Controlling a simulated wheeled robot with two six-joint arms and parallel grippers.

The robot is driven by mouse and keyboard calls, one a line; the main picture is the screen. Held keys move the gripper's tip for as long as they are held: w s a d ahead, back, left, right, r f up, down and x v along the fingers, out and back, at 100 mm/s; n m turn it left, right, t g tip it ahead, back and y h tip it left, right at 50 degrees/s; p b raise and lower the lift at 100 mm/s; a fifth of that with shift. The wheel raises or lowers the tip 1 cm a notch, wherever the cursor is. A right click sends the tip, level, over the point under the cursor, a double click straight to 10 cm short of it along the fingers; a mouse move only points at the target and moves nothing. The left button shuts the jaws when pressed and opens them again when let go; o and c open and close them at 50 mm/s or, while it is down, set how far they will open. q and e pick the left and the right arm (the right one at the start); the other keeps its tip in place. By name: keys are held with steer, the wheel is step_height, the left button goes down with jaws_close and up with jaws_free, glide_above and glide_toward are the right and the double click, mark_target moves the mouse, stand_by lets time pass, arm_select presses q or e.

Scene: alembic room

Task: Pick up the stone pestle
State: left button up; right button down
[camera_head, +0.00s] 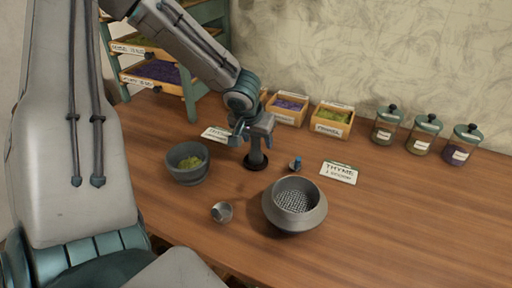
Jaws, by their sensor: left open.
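The stone pestle (256,157) appears as a dark grey upright piece on a round dark foot, standing on the wooden table near the middle of the view. My left gripper (253,133) comes down from the upper left over its top. The jaws are open, with the pestle's upper part between or just below the fingers; I cannot tell whether they touch it. The fingers hide the pestle's top. A dark stone bowl (177,175) with green herb in it stands just left of the pestle. My right gripper is not in view.
A wide grey pot (297,220) with a perforated inside, a small metal cup (222,212) and a small blue-knobbed piece (295,164) stand nearby. A THYME card (339,173), herb boxes (331,121) and lidded jars (422,135) sit farther back. The table's right front is clear.

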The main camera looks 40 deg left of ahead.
arm_select(q)
steer(key=shift+w+f, duration=0.1)
steer(key=shift+f, duration=0.1)
jaws_close()
